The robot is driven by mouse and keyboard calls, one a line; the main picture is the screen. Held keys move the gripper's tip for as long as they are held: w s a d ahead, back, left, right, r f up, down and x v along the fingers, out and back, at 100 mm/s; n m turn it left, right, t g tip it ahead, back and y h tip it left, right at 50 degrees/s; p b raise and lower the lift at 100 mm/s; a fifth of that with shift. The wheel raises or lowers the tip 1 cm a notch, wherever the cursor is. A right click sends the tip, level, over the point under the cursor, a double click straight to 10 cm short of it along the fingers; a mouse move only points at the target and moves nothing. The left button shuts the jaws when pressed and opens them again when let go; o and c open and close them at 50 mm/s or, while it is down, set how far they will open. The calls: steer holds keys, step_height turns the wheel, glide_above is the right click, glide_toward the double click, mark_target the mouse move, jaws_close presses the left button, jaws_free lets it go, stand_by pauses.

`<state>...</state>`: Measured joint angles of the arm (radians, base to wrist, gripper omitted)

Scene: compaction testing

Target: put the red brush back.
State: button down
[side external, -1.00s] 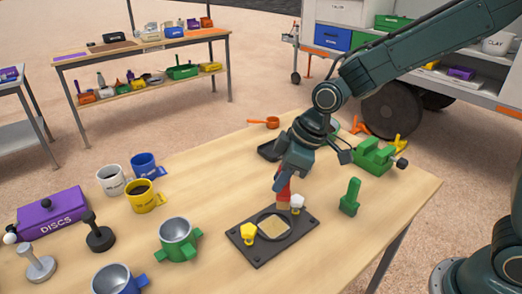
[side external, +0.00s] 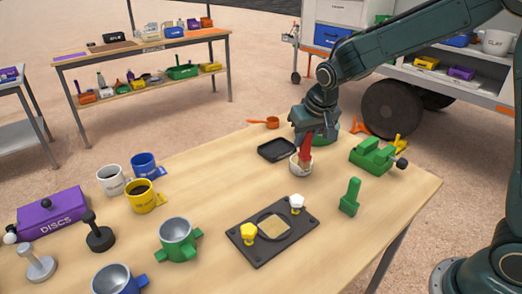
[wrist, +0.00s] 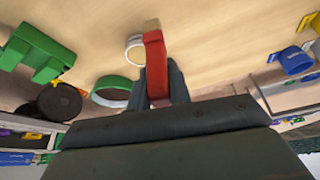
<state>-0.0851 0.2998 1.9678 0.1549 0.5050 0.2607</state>
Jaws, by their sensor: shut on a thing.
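My gripper (side external: 306,134) is shut on the red brush (side external: 305,150), which hangs with its tan bristles downward. The brush also shows between my fingers in the wrist view (wrist: 156,68). A small white cup (side external: 295,168) stands on the table right at the bristle end. In the wrist view the brush crosses the edge of the cup's rim (wrist: 129,50) and its tip shows past it. I cannot tell whether the bristles are inside the cup or just above or in front of it.
A green clamp-like device (side external: 372,157) and a green upright piece (side external: 350,197) stand to the right. A black plate (side external: 245,244) with yellow and white knobs lies in front.

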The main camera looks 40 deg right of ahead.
steer(key=shift+d, duration=0.2)
steer(key=f, duration=0.1)
steer(key=d, duration=0.1)
steer(key=d+f+m, duration=0.1)
steer(key=shift+s+f+h, duration=0.25)
steer(key=shift+f+h, duration=0.05)
steer(key=shift+f, duration=0.05)
steer(key=shift+f, duration=0.1)
steer(key=shift+f, duration=3.05)
steer(key=shift+f, duration=0.4)
steer(key=c, duration=1.5)
jaws_free()
